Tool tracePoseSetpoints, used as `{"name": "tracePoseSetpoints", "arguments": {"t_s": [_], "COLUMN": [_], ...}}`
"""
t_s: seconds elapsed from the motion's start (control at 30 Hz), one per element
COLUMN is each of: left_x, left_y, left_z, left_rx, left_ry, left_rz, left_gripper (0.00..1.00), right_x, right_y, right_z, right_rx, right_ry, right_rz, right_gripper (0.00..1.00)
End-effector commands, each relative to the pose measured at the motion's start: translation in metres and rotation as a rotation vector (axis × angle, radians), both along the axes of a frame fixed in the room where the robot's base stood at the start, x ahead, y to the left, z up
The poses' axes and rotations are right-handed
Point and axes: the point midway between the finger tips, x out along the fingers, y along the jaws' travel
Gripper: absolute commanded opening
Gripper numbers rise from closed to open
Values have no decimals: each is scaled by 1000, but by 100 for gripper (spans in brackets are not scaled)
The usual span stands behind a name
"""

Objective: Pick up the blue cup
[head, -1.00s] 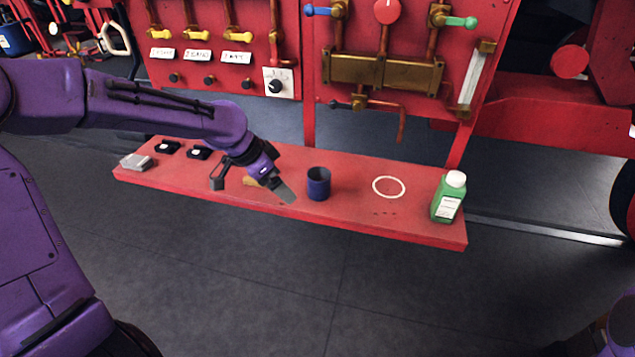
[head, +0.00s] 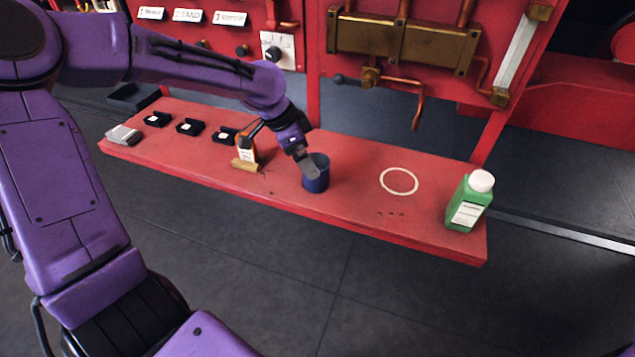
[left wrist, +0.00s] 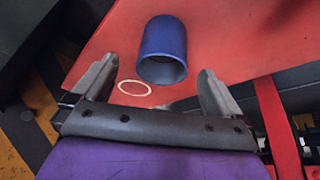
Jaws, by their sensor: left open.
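The blue cup (head: 317,176) stands upright on the red shelf (head: 350,205), left of a white ring (head: 399,181) marked on it. My left gripper (head: 284,152) is open and empty, just left of the cup. One finger overlaps the cup's near-left rim in the head view; I cannot tell whether it touches. In the left wrist view the cup (left wrist: 163,48) lies ahead, between the lines of the two spread fingers (left wrist: 157,70). The white ring (left wrist: 134,88) shows beside it. My right gripper is not in view.
A green bottle with a white cap (head: 469,202) stands at the shelf's right end. Copper pipes and a brass block (head: 400,47) rise behind.

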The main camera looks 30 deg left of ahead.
Motion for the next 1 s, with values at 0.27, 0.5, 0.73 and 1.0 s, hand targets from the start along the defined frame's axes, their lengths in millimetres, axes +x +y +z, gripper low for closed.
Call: {"name": "tracePoseSetpoints", "arguments": {"t_s": [0.27,0.5,0.73,1.0], "left_x": [18,23,23,23], "left_y": [-13,-17,-18,-18], "left_z": [-37,-50,-49,-49], "left_rx": [-1,0,0,0], "left_ry": [5,-1,0,-1], "left_rz": [-2,-2,-3,-3], "left_gripper": [100,100,58,42], "right_x": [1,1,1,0], "right_y": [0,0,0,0], "right_z": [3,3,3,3], "right_rx": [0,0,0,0], "right_ry": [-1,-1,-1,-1], "right_rz": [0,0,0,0], "right_gripper": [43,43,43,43]}}
